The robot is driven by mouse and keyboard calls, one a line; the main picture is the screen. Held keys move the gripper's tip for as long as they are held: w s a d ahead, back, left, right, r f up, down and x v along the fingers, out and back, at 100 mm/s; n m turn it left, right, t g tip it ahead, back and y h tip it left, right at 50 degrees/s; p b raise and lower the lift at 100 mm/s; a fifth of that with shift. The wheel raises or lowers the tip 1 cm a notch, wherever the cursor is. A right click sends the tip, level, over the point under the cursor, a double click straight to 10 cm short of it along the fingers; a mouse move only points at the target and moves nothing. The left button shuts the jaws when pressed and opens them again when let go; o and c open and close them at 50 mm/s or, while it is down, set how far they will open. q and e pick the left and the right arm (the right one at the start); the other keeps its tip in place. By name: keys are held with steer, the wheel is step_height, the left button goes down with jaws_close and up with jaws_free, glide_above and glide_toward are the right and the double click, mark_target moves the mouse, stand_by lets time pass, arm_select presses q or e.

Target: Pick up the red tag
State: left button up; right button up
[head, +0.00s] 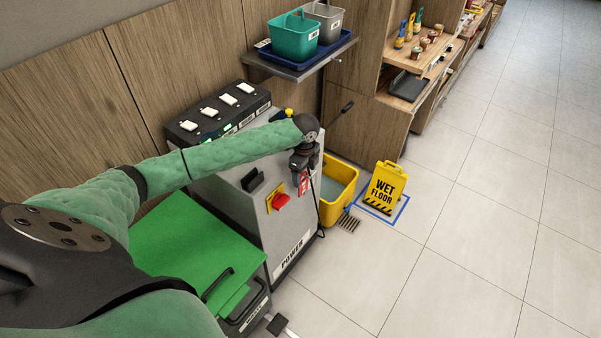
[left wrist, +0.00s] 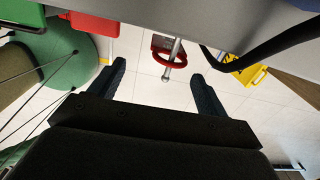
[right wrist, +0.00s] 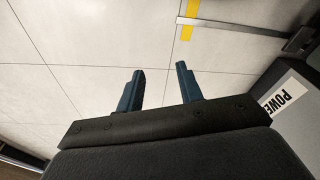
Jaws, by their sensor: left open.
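The red tag (head: 303,186) shows in the head view at the front of the grey machine, just below my left gripper (head: 304,168). In the left wrist view the red tag (left wrist: 163,43) has a red ring-shaped end around a metal peg with a round tip (left wrist: 167,74). My left gripper (left wrist: 158,78) is open, and the tag and peg appear between its two fingers, ahead of them; I see no contact. My right gripper (right wrist: 162,85) shows only in its own wrist view, with its fingers apart and nothing between them.
The grey machine (head: 263,222) carries a red switch (head: 280,201) on a yellow plate. A black cable hangs beside the tag. A yellow bucket (head: 334,211) and a wet floor sign (head: 383,187) stand to the right. A green lid (head: 180,243) lies at left. Floor farther right is clear.

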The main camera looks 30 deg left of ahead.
mark_target(303, 180)
arm_select(q)
steer(key=shift+w+a+r, duration=0.2)
steer(key=shift+w+a, duration=0.1)
steer(key=shift+a, duration=0.2)
steer(key=shift+w+a+r, duration=0.2)
steer(key=shift+w+a, duration=0.05)
steer(key=shift+a, duration=0.25)
steer(key=shift+f, duration=0.3)
steer(key=shift+f+p, duration=0.6)
steer(key=shift+f, duration=0.35)
steer(key=f+p, duration=0.1)
steer(key=d+f+p, duration=0.1)
steer(key=f, duration=0.1)
steer(key=shift+w+f, duration=0.1)
steer(key=shift+f, duration=0.2)
steer(key=shift+a+f, duration=0.1)
steer(key=shift+f, duration=0.65)
arm_select(e)
steer(key=s+d+f, duration=0.2)
steer(key=s+f, duration=0.1)
steer(key=f, duration=0.5)
steer(key=shift+f, duration=0.2)
arm_select(q)
steer(key=c, duration=1)
steer(key=shift+c, duration=0.2)
arm_select(e)
steer(key=shift+s, duration=0.15)
